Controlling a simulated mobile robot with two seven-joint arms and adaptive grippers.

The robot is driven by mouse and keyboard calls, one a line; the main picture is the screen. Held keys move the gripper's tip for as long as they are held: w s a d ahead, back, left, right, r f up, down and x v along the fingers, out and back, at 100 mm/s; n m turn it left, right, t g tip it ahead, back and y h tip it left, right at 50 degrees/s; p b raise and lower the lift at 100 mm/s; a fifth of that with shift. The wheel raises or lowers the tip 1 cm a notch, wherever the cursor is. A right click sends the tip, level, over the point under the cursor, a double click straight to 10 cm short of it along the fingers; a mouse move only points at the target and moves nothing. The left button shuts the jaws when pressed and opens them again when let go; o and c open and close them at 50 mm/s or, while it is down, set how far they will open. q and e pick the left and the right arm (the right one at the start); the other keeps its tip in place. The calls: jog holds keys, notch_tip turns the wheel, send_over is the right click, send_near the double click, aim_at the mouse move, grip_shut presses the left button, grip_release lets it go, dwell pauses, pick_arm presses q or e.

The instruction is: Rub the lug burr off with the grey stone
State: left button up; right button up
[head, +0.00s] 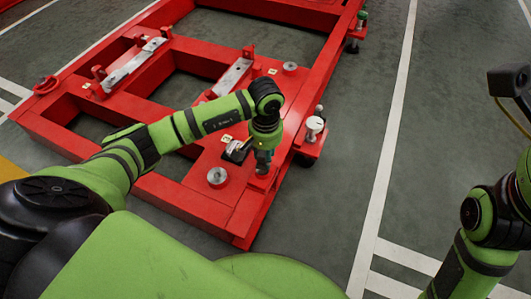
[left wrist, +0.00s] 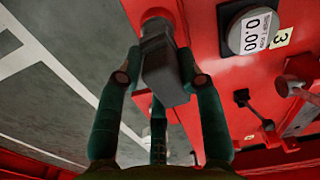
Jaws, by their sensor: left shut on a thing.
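My left gripper (head: 264,155) is over the near right corner of the red frame (head: 205,205), pointing down. In the left wrist view its dark green fingers (left wrist: 160,88) are closed around the grey stone (left wrist: 165,72), a dark block. The far end of the stone lies in front of a red upright part (left wrist: 155,12) at the top of the picture, possibly the lug. I cannot tell whether they touch, and I can make out no burr. My right arm shows at the right edge of the head view; its gripper is out of view.
A round gauge (left wrist: 247,32) reading 0.00 sits on the red frame near the gripper. A red side bracket with a pale knob (head: 315,125) is to the right. Grey floor (head: 345,190) beyond is clear.

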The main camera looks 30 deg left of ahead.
aim_at(261, 175)
pick_arm(q)
jog(key=shift+f+b, duration=0.9)
jog(key=shift+f, duration=0.15)
jog(key=shift+s+r, duration=0.1)
jog(key=shift+s+r+p, duration=0.1)
jog(key=shift+s+p, duration=0.25)
jog(key=shift+p, duration=0.05)
jog(key=shift+s+d+f, duration=0.1)
jog(key=shift+s+f, duration=0.05)
jog(key=shift+s, duration=0.45)
jog(key=shift+s+f, duration=0.1)
jog(key=shift+s, duration=0.5)
